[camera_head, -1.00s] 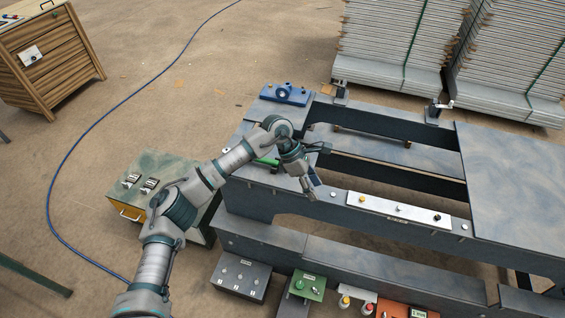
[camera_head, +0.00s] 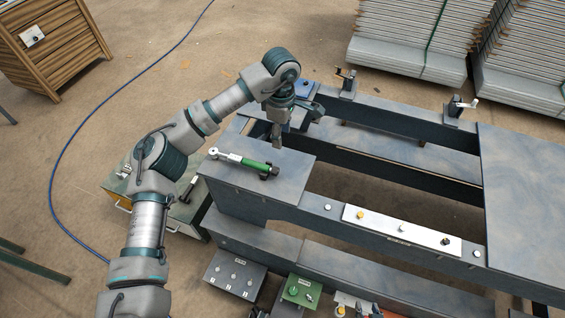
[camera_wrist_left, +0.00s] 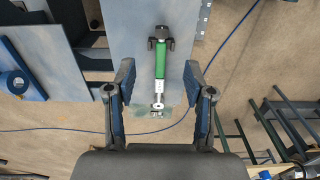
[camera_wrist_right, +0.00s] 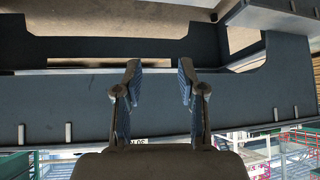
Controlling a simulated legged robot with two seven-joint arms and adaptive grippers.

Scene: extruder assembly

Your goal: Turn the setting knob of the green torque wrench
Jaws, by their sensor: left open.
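The green torque wrench (camera_head: 257,165) lies on the left end plate of the dark bench frame. Its silver ratchet head points left and its dark knob end (camera_head: 271,172) points right. In the left wrist view, the wrench (camera_wrist_left: 160,65) lies lengthwise between the fingers in the picture, with the dark knob (camera_wrist_left: 161,44) at the far end. My left gripper (camera_head: 297,124) is open and empty, above and behind the wrench, apart from it. My right gripper (camera_wrist_right: 159,66) is open and empty in the right wrist view, over a dark beam; the head view does not show it.
A white strip with buttons (camera_head: 402,229) lies on the front beam. A blue fixture (camera_wrist_left: 18,82) sits beside the plate. Clamps (camera_head: 459,108) stand on the back beam. Control boxes (camera_head: 235,274) stand in front. The plate around the wrench is clear.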

